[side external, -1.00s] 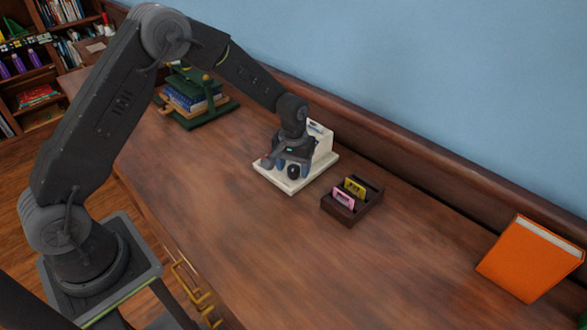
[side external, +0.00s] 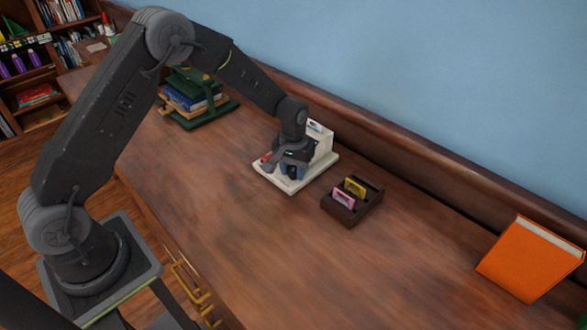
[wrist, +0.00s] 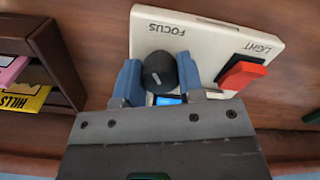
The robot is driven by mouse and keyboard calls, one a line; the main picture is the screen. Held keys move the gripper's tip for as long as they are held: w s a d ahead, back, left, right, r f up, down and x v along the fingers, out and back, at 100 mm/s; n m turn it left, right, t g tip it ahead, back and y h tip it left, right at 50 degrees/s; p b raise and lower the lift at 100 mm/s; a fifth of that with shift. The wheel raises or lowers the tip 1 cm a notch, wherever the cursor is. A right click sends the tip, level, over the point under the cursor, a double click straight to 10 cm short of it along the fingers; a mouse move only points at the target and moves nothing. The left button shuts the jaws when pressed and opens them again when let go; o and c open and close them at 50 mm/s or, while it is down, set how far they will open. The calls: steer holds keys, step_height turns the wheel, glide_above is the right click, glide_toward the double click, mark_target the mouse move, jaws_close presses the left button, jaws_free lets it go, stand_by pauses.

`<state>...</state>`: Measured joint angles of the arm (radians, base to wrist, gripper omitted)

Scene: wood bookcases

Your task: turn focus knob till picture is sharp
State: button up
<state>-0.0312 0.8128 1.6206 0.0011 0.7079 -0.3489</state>
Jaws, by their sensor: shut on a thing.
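A red light switch (wrist: 243,75) sits to the right of the knob. A small piece of blue screen (wrist: 168,101) shows behind the knob; its picture is hidden, so I cannot tell its sharpness.
A dark wooden holder (side external: 366,207) with a pink slide (side external: 344,199) and a yellow slide (side external: 355,187) stands right of the viewer. An orange book (side external: 530,258) is at the far right. The front desktop is clear.

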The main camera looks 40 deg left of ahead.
mark_target(293, 168)
steer(key=shift+m, duration=0.3)
steer(key=shift+m, duration=3)
steer(key=o, duration=0.9)
step_height(293, 168, up, 14)
steer(key=shift+f, duration=0.1)
